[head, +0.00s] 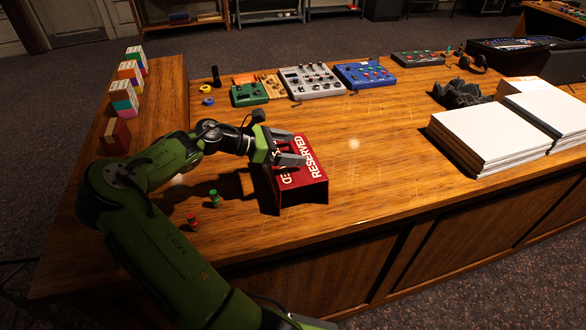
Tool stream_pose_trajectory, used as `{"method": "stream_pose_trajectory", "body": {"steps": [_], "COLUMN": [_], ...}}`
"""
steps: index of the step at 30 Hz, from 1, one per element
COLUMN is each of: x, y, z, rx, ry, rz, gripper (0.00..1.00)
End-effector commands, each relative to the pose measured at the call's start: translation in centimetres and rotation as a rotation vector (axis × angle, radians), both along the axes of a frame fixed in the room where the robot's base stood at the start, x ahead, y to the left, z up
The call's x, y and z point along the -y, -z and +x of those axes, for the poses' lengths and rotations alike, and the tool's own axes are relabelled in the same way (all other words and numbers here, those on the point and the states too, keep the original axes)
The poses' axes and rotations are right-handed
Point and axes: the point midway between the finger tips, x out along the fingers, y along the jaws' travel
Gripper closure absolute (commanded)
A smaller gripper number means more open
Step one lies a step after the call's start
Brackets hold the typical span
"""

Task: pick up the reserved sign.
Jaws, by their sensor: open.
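The reserved sign (312,188) is a red, tent-shaped block with white "RESERVED" lettering. It stands on the wooden desk, left of the desk's middle. My gripper (291,160) is open, with its two dark fingers over the sign's top and far part. The fingers overlap the sign in this view, and I cannot tell whether they touch it. Part of the sign is hidden behind the fingers.
Small red (192,221) and green (214,197) items stand near my arm. A green box (249,94), a grey mixer (311,80) and a blue mixer (365,74) line the back. White paper stacks (487,140) lie at right. The desk between sign and stacks is clear.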

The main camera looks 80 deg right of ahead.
Motion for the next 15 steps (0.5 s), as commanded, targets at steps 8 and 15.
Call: {"method": "stream_pose_trajectory", "body": {"steps": [8,15], "x": [0.56,0.54], "y": [0.43,0.40], "z": [-0.87,-0.87], "rx": [0.000,0.000], "ry": [-0.002,-0.001], "rz": [-0.001,0.000], "gripper": [0.06,0.39]}}
